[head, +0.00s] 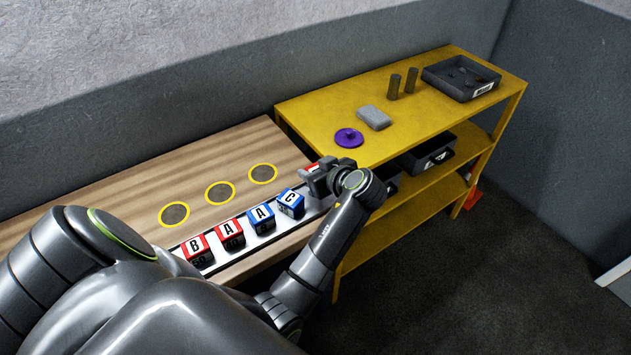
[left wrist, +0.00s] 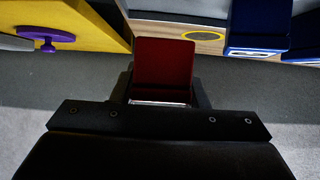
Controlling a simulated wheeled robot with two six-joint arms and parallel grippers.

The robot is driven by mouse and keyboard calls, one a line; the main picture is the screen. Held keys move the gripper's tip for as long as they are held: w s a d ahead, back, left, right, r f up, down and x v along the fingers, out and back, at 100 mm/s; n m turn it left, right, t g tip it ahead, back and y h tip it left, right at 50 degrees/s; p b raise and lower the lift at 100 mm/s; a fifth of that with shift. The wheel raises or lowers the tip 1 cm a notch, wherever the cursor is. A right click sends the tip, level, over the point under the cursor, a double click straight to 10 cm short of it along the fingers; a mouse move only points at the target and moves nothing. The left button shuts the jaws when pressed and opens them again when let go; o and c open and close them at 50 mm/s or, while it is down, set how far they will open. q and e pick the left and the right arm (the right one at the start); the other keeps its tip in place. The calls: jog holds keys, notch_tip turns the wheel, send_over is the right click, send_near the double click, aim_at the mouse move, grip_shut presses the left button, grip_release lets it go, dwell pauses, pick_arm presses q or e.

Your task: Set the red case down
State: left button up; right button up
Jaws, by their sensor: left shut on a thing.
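My left gripper (head: 318,178) is shut on a red case (head: 312,167), at the right end of the wooden bench. The red case also shows in the left wrist view (left wrist: 163,68), upright between the fingers. The gripper hides most of it in the head view, and I cannot tell its height over the bench. Left of it, a row of cases stands on a pale strip: a red case marked B (head: 196,247), a red case marked A (head: 231,234), a blue case marked A (head: 262,218) and a blue case marked C (head: 291,203). My right gripper is not in view.
Three yellow-ringed grey discs (head: 220,193) lie empty on the wooden bench (head: 150,175) behind the row. The yellow shelf (head: 330,105) at right carries a purple knobbed lid (head: 349,138), a grey block (head: 374,117), two dark cylinders (head: 394,87) and a dark tray (head: 434,82).

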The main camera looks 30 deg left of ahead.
pick_arm(q)
jog(key=shift+f+p, duration=0.35)
jog(key=shift+f, duration=1.8)
jog(key=o, duration=0.6)
jog(key=shift+f, duration=0.15)
jog(key=shift+o, duration=1)
jog(key=shift+r, duration=0.25)
